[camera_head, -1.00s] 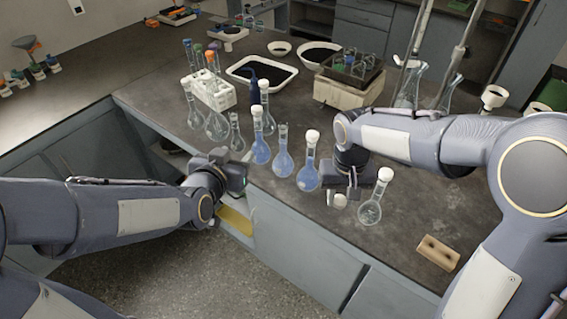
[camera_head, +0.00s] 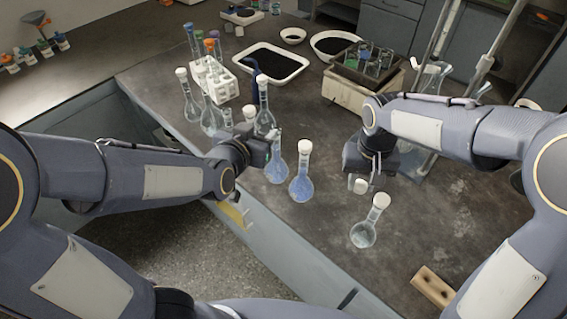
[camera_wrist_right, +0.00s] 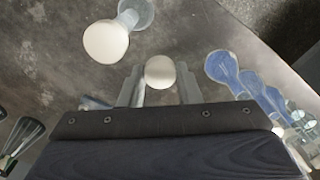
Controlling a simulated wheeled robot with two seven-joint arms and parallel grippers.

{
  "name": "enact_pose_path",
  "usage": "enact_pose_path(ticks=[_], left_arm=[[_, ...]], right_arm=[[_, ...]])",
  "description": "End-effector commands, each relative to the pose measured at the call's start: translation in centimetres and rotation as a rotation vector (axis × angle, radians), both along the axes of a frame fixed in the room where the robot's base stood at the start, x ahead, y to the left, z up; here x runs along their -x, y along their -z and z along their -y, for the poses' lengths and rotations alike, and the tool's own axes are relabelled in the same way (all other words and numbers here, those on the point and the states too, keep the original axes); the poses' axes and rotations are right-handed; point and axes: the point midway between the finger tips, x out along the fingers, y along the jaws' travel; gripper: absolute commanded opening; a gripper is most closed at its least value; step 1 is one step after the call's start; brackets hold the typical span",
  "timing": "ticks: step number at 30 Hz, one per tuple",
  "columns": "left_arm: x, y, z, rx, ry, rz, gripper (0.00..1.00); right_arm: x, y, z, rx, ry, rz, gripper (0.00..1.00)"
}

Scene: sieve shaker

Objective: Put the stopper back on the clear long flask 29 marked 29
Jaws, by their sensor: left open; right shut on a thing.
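My right gripper (camera_head: 362,184) is shut on a round white stopper (camera_wrist_right: 160,72), held above the table. The stopper also shows in the head view (camera_head: 360,187). My left gripper (camera_head: 271,150) is open beside an unstoppered long flask with blue liquid (camera_head: 276,170); I cannot tell whether its fingers are around the neck. A white-stoppered blue flask (camera_head: 301,187) stands just right of it. A nearly clear flask (camera_head: 363,235) with a white stopper stands near the front edge. Another open-topped clear flask (camera_head: 228,118) is partly hidden behind my left gripper. I cannot read the number 29 anywhere.
More stoppered flasks (camera_head: 264,120) stand close around my left gripper. A white tube rack (camera_head: 228,90), a tray of dark material (camera_head: 302,66) and a box with glassware (camera_head: 340,92) are behind. A wooden block (camera_head: 433,286) lies front right.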

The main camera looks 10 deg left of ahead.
Motion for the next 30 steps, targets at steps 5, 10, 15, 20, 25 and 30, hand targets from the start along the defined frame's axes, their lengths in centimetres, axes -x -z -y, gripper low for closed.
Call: enact_pose_path(ticks=[5,10,15,20,25,30], left_arm=[[0.0,0.8,0.0,0.000,0.000,0.000,0.47],[0.0,1.7,0.0,0.000,0.000,0.000,0.47],[0.0,3.1,0.0,0.000,0.000,0.000,0.47],[0.0,4.8,0.0,0.000,0.000,0.000,0.47],[0.0,7.2,0.0,0.000,0.000,0.000,0.47],[0.0,9.3,0.0,0.000,0.000,0.000,0.47]], right_arm=[[0.0,0.8,0.0,0.000,0.000,0.000,0.05],[0.0,1.6,0.0,0.000,0.000,0.000,0.05],[0.0,3.1,0.0,0.000,0.000,0.000,0.05],[0.0,4.8,0.0,0.000,0.000,0.000,0.05],[0.0,7.2,0.0,0.000,0.000,0.000,0.05],[0.0,9.3,0.0,0.000,0.000,0.000,0.05]])
